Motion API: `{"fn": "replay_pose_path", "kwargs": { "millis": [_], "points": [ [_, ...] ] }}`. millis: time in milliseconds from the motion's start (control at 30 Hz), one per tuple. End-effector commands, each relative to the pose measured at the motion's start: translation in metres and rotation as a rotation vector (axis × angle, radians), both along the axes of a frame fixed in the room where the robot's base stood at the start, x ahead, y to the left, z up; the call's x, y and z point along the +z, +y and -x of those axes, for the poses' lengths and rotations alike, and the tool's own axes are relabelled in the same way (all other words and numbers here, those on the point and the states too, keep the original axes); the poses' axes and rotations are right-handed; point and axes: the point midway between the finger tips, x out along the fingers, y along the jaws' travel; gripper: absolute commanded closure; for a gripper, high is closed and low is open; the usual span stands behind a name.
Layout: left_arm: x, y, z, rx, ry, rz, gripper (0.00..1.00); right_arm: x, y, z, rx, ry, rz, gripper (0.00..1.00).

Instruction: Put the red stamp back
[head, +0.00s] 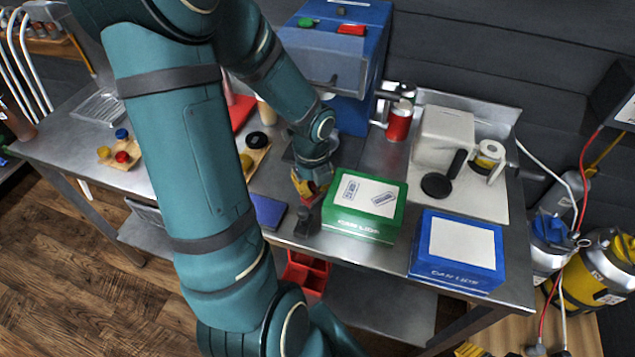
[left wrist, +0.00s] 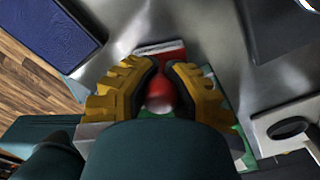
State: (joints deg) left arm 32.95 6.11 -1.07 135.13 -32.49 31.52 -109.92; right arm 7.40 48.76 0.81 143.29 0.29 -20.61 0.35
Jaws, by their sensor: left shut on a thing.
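My left gripper (head: 312,190), with yellow fingers, is low over the front middle of the bench, beside the left end of a green box (head: 366,205). In the left wrist view its fingers (left wrist: 160,85) are shut on the round red handle of the red stamp (left wrist: 159,94). The stamp's underside is hidden, so I cannot tell if it touches anything. A small dark thing (head: 303,222) shows just below the fingers. The green box bears a white paper with two stamp prints. My right gripper is not in view.
A dark blue pad (head: 268,211) lies left of the gripper. A blue box (head: 457,252) stands at the right. A wooden holder (head: 257,152) with a black knob and another (head: 120,156) with coloured knobs stand left. A blue machine (head: 337,50) and red can (head: 399,121) stand behind.

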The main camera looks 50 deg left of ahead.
Motion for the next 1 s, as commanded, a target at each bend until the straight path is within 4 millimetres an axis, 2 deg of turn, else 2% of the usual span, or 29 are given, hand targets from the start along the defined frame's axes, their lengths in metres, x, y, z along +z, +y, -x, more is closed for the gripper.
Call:
{"fn": "replay_pose_path", "kwargs": {
  "millis": [300,333,400,733,867,1000],
  "points": [
    [-0.004,0.000,0.000,0.001,0.000,0.000,1.00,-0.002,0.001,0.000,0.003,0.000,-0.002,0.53],
    [-0.003,0.000,0.000,0.001,-0.001,-0.001,0.80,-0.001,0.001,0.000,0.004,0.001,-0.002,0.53],
    [-0.003,0.000,0.000,0.001,-0.001,-0.001,0.62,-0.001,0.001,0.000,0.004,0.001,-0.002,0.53],
    [0.000,0.000,-0.001,0.001,-0.001,-0.001,0.62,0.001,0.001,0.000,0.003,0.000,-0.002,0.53],
    [0.015,0.001,-0.001,0.001,-0.004,-0.002,0.62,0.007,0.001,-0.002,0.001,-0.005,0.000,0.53],
    [0.040,0.000,-0.001,0.000,-0.005,-0.003,0.62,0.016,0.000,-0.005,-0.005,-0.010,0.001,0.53]
  ]
}}
